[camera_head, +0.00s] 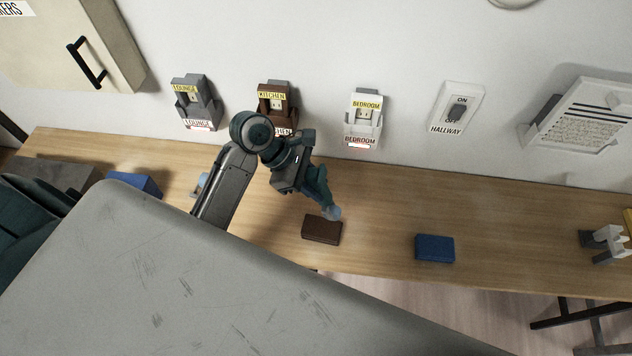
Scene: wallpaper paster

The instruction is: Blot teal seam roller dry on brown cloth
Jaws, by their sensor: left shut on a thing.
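My left gripper (308,178) is shut on the teal seam roller (320,186) above the wooden table. The roller tilts down to the right, with its pale blue roller end (333,213) at the lower tip. The brown cloth (321,230) is a small, dark, folded block on the table. The roller end appears right at the cloth's upper right edge; I cannot tell whether it touches. The gripper partly hides the handle. My right gripper is not in view.
A blue folded block (435,248) lies right of the cloth, and another blue item (135,184) lies at the left. A pale bracket-like holder (606,241) stands at the right end. Labelled switches line the wall. The wooden table (510,220) is clear around its middle right.

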